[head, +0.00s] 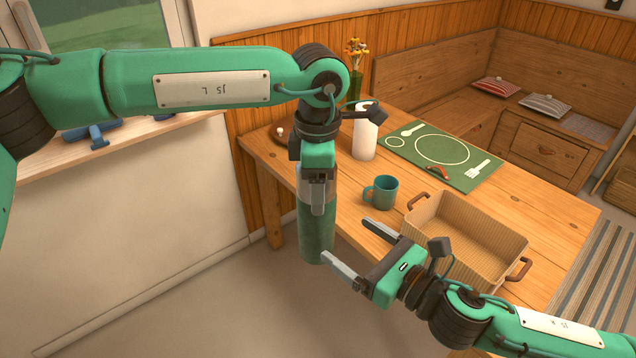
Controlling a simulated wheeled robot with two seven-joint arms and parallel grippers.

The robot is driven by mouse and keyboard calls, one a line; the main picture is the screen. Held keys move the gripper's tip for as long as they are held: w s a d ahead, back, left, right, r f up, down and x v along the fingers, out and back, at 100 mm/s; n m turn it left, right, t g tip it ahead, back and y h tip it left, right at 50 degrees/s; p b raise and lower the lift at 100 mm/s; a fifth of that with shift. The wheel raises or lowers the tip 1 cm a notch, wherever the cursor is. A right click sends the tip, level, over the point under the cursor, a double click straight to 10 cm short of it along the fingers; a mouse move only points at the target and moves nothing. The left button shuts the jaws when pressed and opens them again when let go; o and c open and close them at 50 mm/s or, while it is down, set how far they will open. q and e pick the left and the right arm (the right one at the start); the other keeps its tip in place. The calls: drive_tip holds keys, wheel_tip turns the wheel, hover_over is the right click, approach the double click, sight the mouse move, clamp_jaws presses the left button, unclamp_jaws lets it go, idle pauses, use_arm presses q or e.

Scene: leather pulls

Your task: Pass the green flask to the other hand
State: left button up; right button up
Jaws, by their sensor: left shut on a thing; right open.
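The green flask (316,234) hangs upright below my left gripper (317,205), in front of the table's near left edge. My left gripper points down and is shut on the flask's upper part, which it partly hides. My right gripper (352,240) is open and empty, with its two fingers spread and pointing left. One right finger ends close to the flask's lower right side; I cannot tell whether it touches.
On the wooden table (545,215) stand a teal mug (382,192), a ribbed box with leather handles (470,240), a white cylinder (365,138) and a green placemat (440,155). A flower vase (355,85) stands behind. The floor below the flask is clear.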

drive_tip(key=w+d+f+m+g+h, duration=0.1)
drive_tip(key=w+f+m, duration=0.2)
drive_tip(key=f+m, duration=0.5)
drive_tip(key=w+d+f+m+g+h, duration=0.1)
drive_tip(key=w+f+m, duration=0.15)
drive_tip(key=f, duration=0.95)
drive_tip(key=s+d+f+m+g+h, duration=0.15)
drive_tip(key=d+f+m, duration=0.35)
drive_tip(key=f, duration=0.6)
drive_tip(key=s+d+f+m+h, duration=0.1)
drive_tip(key=d+f+m+h, duration=0.2)
drive_tip(key=f+m, duration=0.55)
drive_tip(key=s+d+f+m+g+h, duration=0.15)
drive_tip(key=d+f+m, duration=0.25)
drive_tip(key=f, duration=0.8)
drive_tip(key=s+d+f+m+g+h, duration=0.35)
drive_tip(key=s+f+m, duration=0.35)
drive_tip(key=s+f, duration=0.8)
drive_tip(key=s+a+f+m+g, duration=0.1)
drive_tip(key=s+f+m+g, duration=0.1)
drive_tip(key=s, duration=1)
drive_tip(key=s+a+f+m+g, duration=0.1)
drive_tip(key=s+f+m, duration=0.3)
drive_tip(key=s, duration=0.9)
wheel_tip(320, 180, down, 3)
drive_tip(key=shift+r+m+g, duration=0.1)
drive_tip(key=shift+m+g, duration=0.2)
drive_tip(key=shift+g, duration=0.35)
